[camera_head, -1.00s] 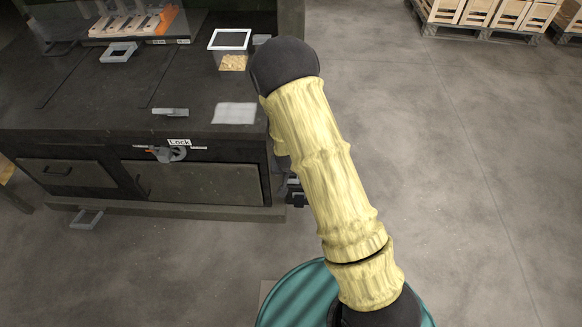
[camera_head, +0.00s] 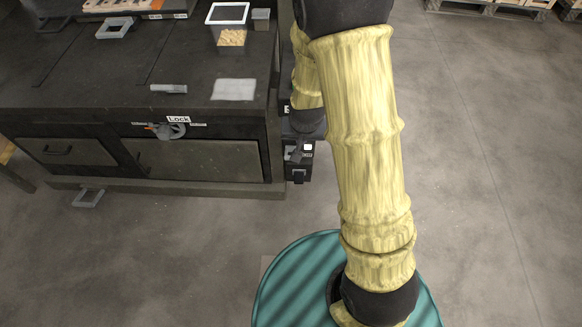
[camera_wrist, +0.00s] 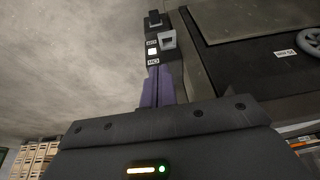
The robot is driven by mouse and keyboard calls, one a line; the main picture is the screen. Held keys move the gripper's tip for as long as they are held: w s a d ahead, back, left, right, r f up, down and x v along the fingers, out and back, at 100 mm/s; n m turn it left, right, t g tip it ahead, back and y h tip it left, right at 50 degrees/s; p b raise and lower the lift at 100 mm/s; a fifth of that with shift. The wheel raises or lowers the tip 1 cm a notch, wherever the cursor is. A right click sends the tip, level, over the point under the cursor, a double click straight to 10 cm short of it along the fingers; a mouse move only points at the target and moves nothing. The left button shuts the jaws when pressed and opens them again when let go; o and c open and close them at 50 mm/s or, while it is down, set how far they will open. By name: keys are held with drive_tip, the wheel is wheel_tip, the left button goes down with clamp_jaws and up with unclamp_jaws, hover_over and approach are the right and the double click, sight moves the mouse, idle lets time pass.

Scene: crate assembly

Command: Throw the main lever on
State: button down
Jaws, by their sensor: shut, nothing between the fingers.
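A dark switch box (camera_head: 301,172) is on the right end of the workbench. A grey handle-like piece on it, seemingly the main lever (camera_head: 293,153), sits beside a white square. In the wrist view the lever (camera_wrist: 168,40) appears above the white square, with small upside-down labels and a black block beyond it. I cannot tell its setting. My gripper (camera_wrist: 158,72) shows as purple fingers, shut and empty, pointing at the box's labelled face just short of the lever in the picture; contact is unclear. In the head view my arm hides the gripper.
The workbench (camera_head: 70,95) fills the left, with a "Lock" sign and grey handle (camera_head: 173,130) on its front. A container (camera_head: 228,22) stands on top near the right edge. A grey frame (camera_head: 88,197) lies on the floor. Open floor extends right.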

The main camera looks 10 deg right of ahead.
drive_tip(key=s+d+r, duration=0.2)
drive_tip(key=s+r, duration=0.4)
drive_tip(key=s, duration=0.1)
drive_tip(key=s+d+r+n+g, duration=0.1)
drive_tip(key=s+d+r, duration=0.1)
drive_tip(key=s+r, duration=0.4)
drive_tip(key=shift+s+d+n, duration=0.3)
drive_tip(key=shift+s, duration=0.15)
